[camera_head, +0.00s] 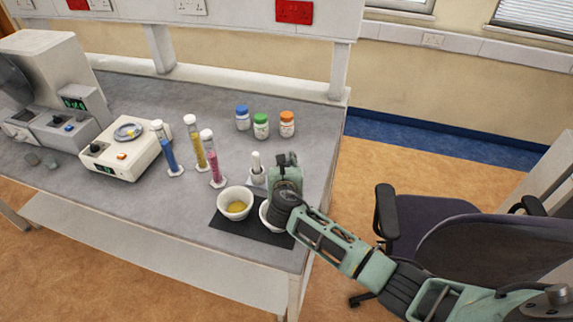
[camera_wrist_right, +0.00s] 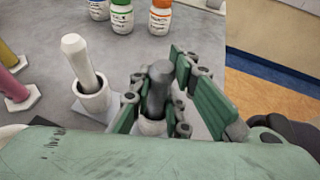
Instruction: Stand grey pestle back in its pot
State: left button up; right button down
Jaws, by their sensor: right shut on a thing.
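The grey pestle (camera_wrist_right: 158,88) is upright between the green fingers of my right gripper (camera_wrist_right: 160,100) in the right wrist view. The gripper is shut on it. Its lower end meets a pale grey pot (camera_wrist_right: 153,127), mostly hidden behind my wrist; I cannot tell how deep the pestle sits. In the head view my right gripper (camera_head: 285,178) is low over the bench's right end and hides the pestle and this pot. My left gripper is in neither view.
A white pestle (camera_wrist_right: 78,60) stands in its pot (camera_wrist_right: 93,97) just left. On a dark mat (camera_head: 238,226) are a bowl of yellow powder (camera_head: 236,207) and a second white bowl (camera_head: 266,217), partly hidden by my arm. Capped bottles (camera_head: 261,126) and coloured cylinders (camera_head: 213,165) stand behind and left.

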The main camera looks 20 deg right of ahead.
dwell(0.8)
jog(key=shift+f, duration=0.1)
jog(key=c, duration=1.6)
grip_release()
jog(key=shift+s, duration=0.1)
jog(key=v, duration=1.2)
jog(key=shift+f, duration=0.1)
